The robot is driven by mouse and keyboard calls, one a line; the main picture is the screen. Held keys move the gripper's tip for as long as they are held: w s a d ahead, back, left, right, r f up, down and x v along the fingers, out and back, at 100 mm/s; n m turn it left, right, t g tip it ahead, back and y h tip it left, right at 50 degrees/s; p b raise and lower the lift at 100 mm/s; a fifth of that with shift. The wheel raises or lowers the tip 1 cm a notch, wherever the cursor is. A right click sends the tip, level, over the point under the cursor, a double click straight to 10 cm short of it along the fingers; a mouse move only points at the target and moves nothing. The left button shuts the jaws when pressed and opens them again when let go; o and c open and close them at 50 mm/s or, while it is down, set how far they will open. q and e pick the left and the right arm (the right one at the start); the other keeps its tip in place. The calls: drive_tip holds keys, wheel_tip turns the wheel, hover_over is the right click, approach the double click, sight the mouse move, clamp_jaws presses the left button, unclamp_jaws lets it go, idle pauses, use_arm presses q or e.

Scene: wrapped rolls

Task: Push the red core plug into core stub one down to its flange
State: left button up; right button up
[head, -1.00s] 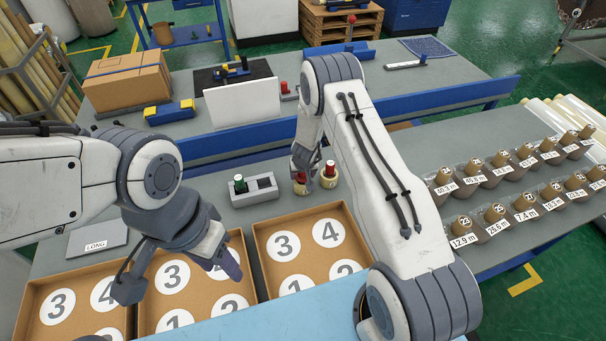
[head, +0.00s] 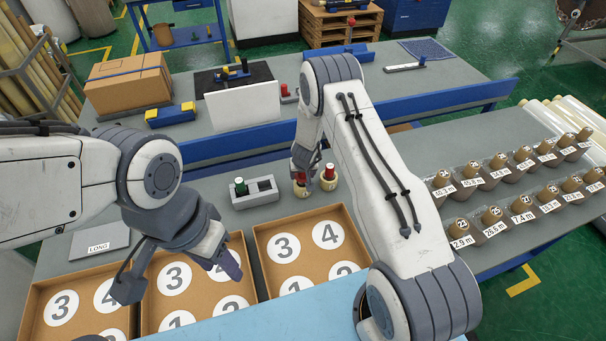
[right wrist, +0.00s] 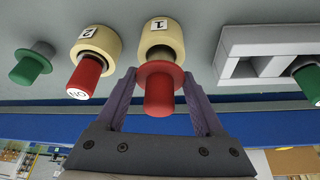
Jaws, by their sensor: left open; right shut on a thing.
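Core stub one (right wrist: 157,32), a cream ring marked 1, stands on the grey table. It is also in the head view (head: 300,191). The red core plug (right wrist: 159,94) is in line with it, flange towards the stub. My left gripper (head: 182,276) is open and empty above the trays.
Stub two (right wrist: 96,42) with its own red plug (right wrist: 84,77) stands close beside. A grey block (head: 263,190) with a green plug (head: 240,186) is on the other side. Another green plug (right wrist: 33,65) stands beyond stub two. Cardboard trays (head: 256,262) lie in front.

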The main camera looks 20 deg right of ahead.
drive_tip(key=shift+r+p, duration=2.5)
drive_tip(key=shift+f, duration=0.1)
drive_tip(key=shift+s+b, duration=0.1)
drive_tip(key=shift+b, duration=0.35)
drive_tip(key=s+a+r+n+b, duration=0.2)
drive_tip(key=s+a+b, duration=0.1)
drive_tip(key=s+b, duration=0.95)
drive_tip(key=w+d, duration=0.1)
drive_tip(key=w, duration=0.3)
drive_tip(key=w+d+m+b, duration=0.1)
drive_tip(key=w, duration=0.3)
drive_tip(key=w+m, duration=0.1)
drive_tip(key=w, duration=0.3)
drive_tip(key=shift+w+d, duration=0.1)
drive_tip(key=shift+d, duration=0.3)
drive_tip(key=shift+w+d+r, duration=0.1)
drive_tip(key=shift+w, duration=0.1)
